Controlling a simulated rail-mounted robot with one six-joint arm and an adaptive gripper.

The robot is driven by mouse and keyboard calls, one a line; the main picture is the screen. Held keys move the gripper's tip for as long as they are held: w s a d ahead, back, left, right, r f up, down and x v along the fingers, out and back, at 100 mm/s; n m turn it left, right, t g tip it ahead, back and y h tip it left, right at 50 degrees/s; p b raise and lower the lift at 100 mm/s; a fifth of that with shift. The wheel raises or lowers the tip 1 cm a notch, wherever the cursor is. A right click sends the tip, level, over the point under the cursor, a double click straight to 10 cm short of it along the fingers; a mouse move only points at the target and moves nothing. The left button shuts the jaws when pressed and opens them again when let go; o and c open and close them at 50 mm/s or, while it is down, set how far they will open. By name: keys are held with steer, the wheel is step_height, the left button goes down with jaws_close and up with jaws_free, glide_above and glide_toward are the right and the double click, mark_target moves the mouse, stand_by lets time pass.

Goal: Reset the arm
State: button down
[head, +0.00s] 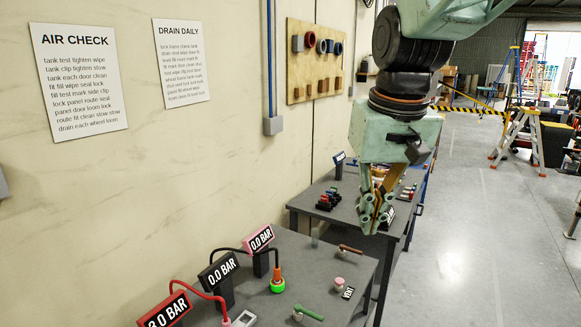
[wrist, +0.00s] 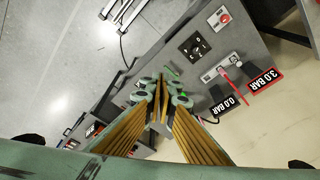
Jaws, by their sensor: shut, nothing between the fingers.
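My gripper (head: 371,222) hangs with its fingers pointing down, above the gap between the near and far grey tables in the head view. Its fingers are shut and hold nothing. In the wrist view my gripper (wrist: 164,92) shows with its yellowish fingers meeting at the tips, over the tables. The arm comes in from the top right of the head view. No object is touching the fingers as far as I can see.
The near table (head: 345,262) bears a red gauge (head: 166,311), a black gauge (head: 219,273), a pink gauge (head: 259,239) and small handles. The far table (head: 308,208) holds small coloured parts. A wall stands left; open floor (head: 480,240) lies right, with a stepladder (head: 518,140) behind.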

steer(key=s+d+f+b, duration=0.1)
steer(key=s+d+f, duration=0.1)
steer(key=s, duration=1.1)
steer(key=s+d+f+m+t+b, duration=0.1)
steer(key=s+d+f, duration=0.1)
steer(key=s, duration=1.2)
steer(key=shift+d+f+b, duration=0.15)
steer(key=shift+d+b, duration=0.25)
steer(key=shift+d, duration=0.25)
steer(key=shift+s, duration=0.1)
